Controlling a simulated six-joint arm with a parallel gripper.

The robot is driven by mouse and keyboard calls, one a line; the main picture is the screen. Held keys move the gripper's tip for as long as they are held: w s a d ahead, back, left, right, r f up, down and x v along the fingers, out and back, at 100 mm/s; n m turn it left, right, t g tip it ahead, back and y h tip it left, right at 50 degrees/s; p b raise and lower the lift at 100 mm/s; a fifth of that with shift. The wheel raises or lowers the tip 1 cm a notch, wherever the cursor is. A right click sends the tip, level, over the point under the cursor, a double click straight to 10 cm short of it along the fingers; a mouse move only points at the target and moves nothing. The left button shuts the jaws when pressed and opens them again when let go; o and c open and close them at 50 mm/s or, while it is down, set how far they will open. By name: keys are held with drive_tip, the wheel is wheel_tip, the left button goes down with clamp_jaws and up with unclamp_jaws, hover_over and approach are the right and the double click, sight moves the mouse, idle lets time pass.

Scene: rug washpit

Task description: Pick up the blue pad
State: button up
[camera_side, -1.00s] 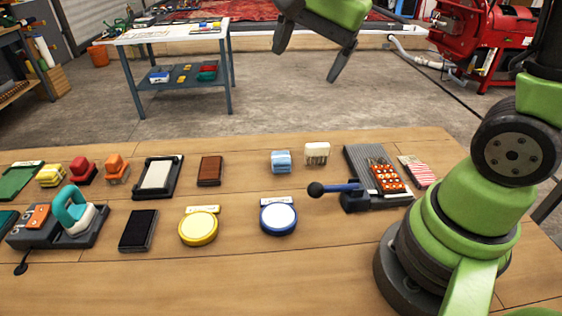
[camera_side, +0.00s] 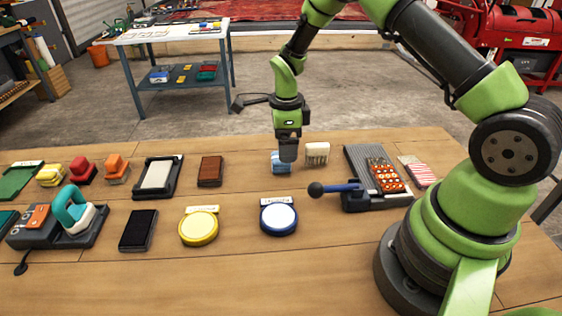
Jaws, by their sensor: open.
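A small light blue block (camera_side: 276,167) lies in the back row. A round pad with a blue rim and pale top (camera_side: 278,217) lies nearer the front, with a label strip behind it. My gripper (camera_side: 288,158) points straight down at the light blue block and hides its right part. I cannot tell whether the fingers are around the block or just above it. The jaws are open, and the block still rests on the bench.
A lever with a black knob (camera_side: 316,190) juts out to the right of the round pad. A brown block (camera_side: 211,170) and a yellow round pad (camera_side: 199,228) are to the left. The front of the bench (camera_side: 200,285) is clear.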

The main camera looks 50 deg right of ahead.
drive_tip(key=shift+w+f, duration=0.2)
drive_tip(key=shift+f, duration=1.15)
drive_tip(key=shift+w+f, duration=0.15)
drive_tip(key=shift+f, duration=1.2)
drive_tip(key=c, duration=1)
